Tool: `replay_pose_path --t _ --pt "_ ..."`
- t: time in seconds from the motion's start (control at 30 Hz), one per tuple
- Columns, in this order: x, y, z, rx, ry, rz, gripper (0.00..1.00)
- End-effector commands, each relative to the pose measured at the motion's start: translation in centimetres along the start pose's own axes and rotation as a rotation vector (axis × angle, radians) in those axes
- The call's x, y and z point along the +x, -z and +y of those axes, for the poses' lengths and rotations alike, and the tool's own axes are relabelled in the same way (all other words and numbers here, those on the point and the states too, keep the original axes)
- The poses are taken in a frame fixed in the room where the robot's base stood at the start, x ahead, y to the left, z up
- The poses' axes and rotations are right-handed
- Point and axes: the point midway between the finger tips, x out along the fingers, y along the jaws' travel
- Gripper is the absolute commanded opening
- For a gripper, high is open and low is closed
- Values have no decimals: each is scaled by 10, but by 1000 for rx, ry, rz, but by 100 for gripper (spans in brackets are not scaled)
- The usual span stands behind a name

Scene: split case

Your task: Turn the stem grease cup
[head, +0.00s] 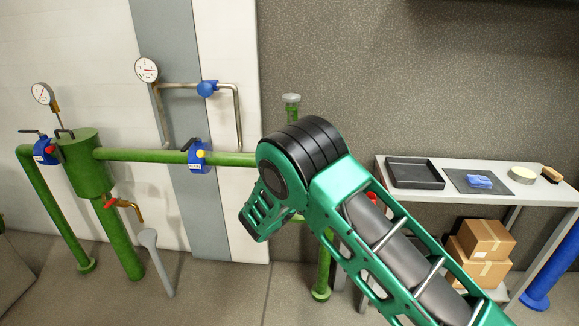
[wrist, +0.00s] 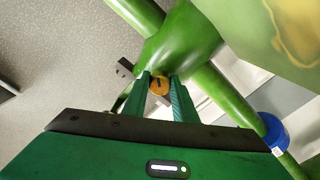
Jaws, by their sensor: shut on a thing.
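Only the cup's near face shows between the fingers.
A small dark block (wrist: 124,67) sits left of the fingers. At right, a bench (head: 440,196) holds a black tray (head: 415,173); cardboard boxes (head: 484,240) sit below.

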Motion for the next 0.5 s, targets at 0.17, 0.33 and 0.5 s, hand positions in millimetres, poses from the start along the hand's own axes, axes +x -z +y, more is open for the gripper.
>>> replay_pose_path --t 0.17,0.33,0.5 --pt "0 -7 -1 163 1 -12 3" --pt "0 -7 -2 324 1 -12 3" --pt "0 -6 -2 486 0 -12 3"
